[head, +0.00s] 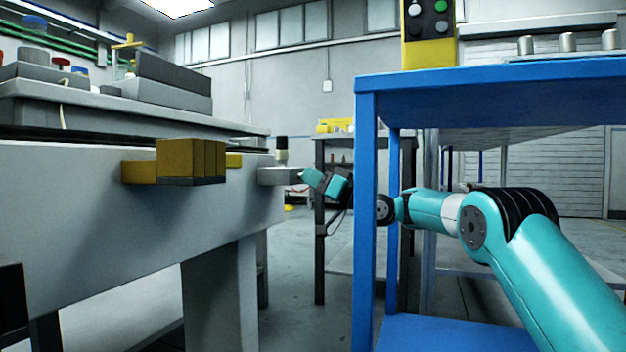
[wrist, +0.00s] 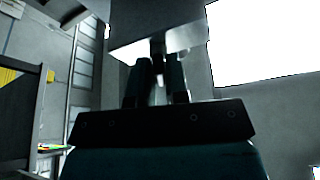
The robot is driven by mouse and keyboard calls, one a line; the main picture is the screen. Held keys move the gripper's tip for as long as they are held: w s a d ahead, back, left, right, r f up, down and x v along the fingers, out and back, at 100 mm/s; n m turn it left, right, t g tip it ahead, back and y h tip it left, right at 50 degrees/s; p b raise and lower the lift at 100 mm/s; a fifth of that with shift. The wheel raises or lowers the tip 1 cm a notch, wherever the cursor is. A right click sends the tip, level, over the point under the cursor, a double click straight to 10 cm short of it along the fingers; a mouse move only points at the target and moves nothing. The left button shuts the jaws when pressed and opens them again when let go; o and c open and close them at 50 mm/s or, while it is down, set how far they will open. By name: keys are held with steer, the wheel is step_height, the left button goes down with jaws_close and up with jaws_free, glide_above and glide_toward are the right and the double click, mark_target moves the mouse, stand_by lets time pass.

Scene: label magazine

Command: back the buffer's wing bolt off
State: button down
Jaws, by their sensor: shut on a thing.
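My gripper (head: 301,176) is at the right end of the grey bench side, tilted up to the left, its tips at a small grey block (head: 275,176) that juts from the bench. A dark and pale upright cylinder (head: 281,152) stands above that block. In the wrist view the two dark fingers (wrist: 160,72) reach up to the underside of the grey block (wrist: 150,32). They are closed on a small metal part, apparently the wing bolt (wrist: 158,46), just under the block. Most of the bolt is hidden by the fingers, so its wings and thread cannot be made out.
Yellow-brown blocks (head: 190,161) jut from the bench front (head: 80,205) left of my gripper. A blue table frame (head: 365,210) stands close to my arm, its post in front of part of it. A dark stand (head: 319,220) is behind. Open floor shows between.

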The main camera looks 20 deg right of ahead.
steer(key=shift+d+r, duration=0.1)
steer(key=c, duration=1.2)
jaws_free()
steer(key=v, duration=1.2)
